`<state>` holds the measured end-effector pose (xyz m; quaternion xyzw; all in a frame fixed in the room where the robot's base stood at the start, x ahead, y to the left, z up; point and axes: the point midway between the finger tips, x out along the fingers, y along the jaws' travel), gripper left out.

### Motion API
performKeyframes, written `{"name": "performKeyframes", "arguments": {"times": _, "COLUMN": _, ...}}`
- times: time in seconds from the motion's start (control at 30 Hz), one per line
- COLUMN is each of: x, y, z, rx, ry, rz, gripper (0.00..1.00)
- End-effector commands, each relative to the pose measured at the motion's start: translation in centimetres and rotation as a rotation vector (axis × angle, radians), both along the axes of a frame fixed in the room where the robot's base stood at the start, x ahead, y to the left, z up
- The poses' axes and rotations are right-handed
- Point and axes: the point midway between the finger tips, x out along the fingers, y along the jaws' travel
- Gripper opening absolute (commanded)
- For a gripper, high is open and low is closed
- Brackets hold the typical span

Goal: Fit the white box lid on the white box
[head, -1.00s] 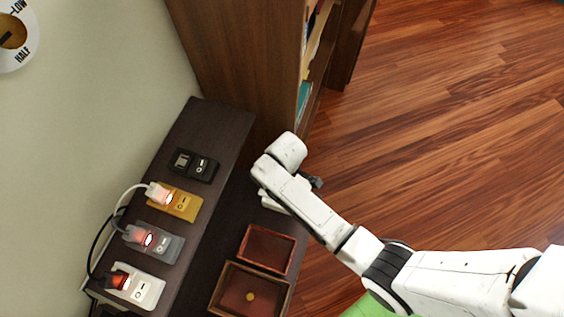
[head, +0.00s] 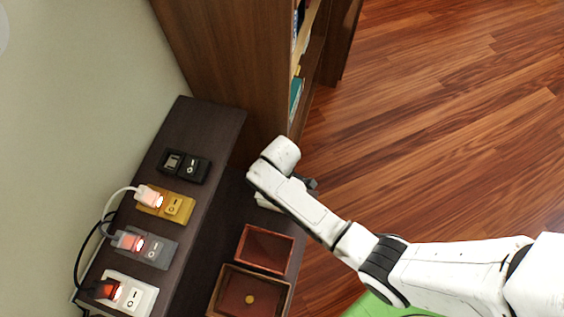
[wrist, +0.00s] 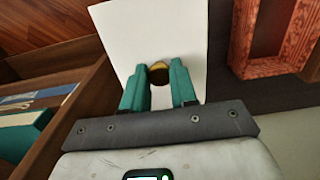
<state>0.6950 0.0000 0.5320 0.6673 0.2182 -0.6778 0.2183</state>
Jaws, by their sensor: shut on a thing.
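The white box lid (wrist: 165,30) is a flat white panel with a small yellow-and-dark knob (wrist: 158,72) in the wrist view. My gripper (wrist: 159,78) has its teal fingers on both sides of that knob and is shut on it. In the head view only a white edge (head: 266,202) shows below my gripper, beside the dark lower shelf; I cannot tell there whether it is lid or box. The white box cannot be made out apart from the lid, and any gap between them is hidden.
A small reddish tray (head: 265,248) and a larger brown box with a yellow knob (head: 250,299) stand near my gripper. Switches and glowing plugs line the dark upper ledge (head: 212,125). A wooden bookcase (head: 225,55) rises behind. Floor is clear at right.

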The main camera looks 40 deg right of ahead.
Motion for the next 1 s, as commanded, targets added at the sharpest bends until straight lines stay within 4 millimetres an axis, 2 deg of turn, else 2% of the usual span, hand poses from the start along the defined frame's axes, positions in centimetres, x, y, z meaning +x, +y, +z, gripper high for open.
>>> {"name": "performKeyframes", "arguments": {"times": 0.03, "x": 0.01, "y": 0.00, "z": -0.72, "rx": 0.000, "ry": 0.000, "rz": 0.000, "gripper": 0.00}}
{"name": "performKeyframes", "arguments": {"times": 0.23, "x": 0.06, "y": 0.00, "z": -1.53, "rx": 0.000, "ry": -0.001, "rz": 0.000, "gripper": 0.00}}
{"name": "performKeyframes", "arguments": {"times": 1.0, "x": 0.03, "y": -0.01, "z": -1.43, "rx": 0.000, "ry": 0.000, "rz": 0.000, "gripper": 0.00}}
